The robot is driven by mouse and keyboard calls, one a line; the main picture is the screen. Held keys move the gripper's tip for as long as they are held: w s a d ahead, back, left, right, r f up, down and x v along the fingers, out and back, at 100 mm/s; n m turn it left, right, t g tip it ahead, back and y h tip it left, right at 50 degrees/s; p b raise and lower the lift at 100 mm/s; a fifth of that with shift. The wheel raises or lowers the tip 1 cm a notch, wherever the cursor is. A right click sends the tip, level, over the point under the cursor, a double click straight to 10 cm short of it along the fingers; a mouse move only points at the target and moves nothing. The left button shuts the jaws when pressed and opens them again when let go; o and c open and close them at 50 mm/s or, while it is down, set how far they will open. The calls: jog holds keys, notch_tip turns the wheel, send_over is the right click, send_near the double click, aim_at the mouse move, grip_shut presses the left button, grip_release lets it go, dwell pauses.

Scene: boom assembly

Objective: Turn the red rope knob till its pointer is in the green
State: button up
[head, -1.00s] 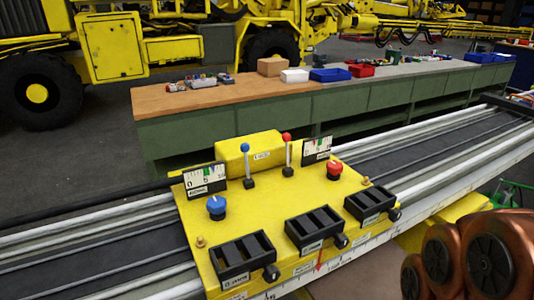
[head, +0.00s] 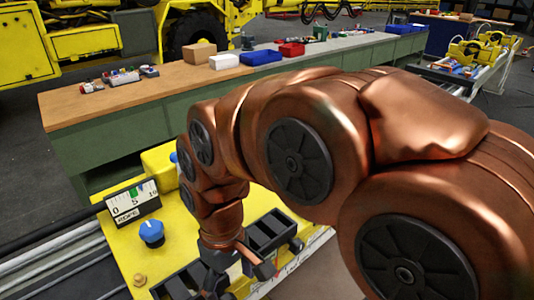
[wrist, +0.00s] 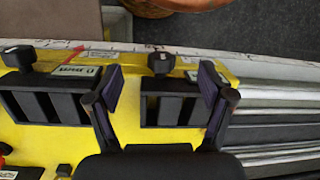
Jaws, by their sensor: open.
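The red rope knob is hidden behind my arm in the head view. A small red piece (wrist: 3,150) at the left edge of the wrist view may be part of it; its pointer cannot be read. The yellow panel (head: 122,238) lies under my arm. My gripper (head: 238,272) is open and empty over the panel's near side, by the black slotted holders. In the wrist view, my gripper (wrist: 160,80) has its two fingers spread above a black holder (wrist: 172,108). The gauge belonging to the red knob is not visible.
A blue knob (head: 151,232) and a white gauge (head: 132,203) with a green band stand on the panel's left. Another black holder (wrist: 50,105) and a ruler strip (wrist: 195,52) edge the panel. A long workbench (head: 110,105) with boxes stands behind.

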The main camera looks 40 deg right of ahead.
jog(key=w+d+r+n+t+y+p, duration=0.1)
jog(key=w+d+r+n, duration=0.2)
jog(key=w+d, duration=0.55)
jog(key=w+d+r+n+t+y+p, duration=0.15)
jog(key=w+d+r, duration=0.3)
jog(key=w, duration=0.65)
jog(key=w+d+f+n+t+p, duration=0.1)
jog(key=d, duration=1.2)
jog(key=w+d+f+n+t+p, duration=0.1)
jog(key=w+d+n+t+p, duration=0.1)
jog(key=d, duration=1.1)
jog(key=shift+g, duration=0.25)
jog(key=shift+p+x, duration=1.3)
jog(key=shift+x, duration=2.65)
jog(key=shift+s+d+f, duration=0.15)
jog(key=shift+s, duration=0.05)
jog(key=c, duration=1.2)
jog(key=shift+f+m+b, duration=0.1)
jog(key=shift+m+b, duration=0.15)
jog(key=shift+b, duration=0.25)
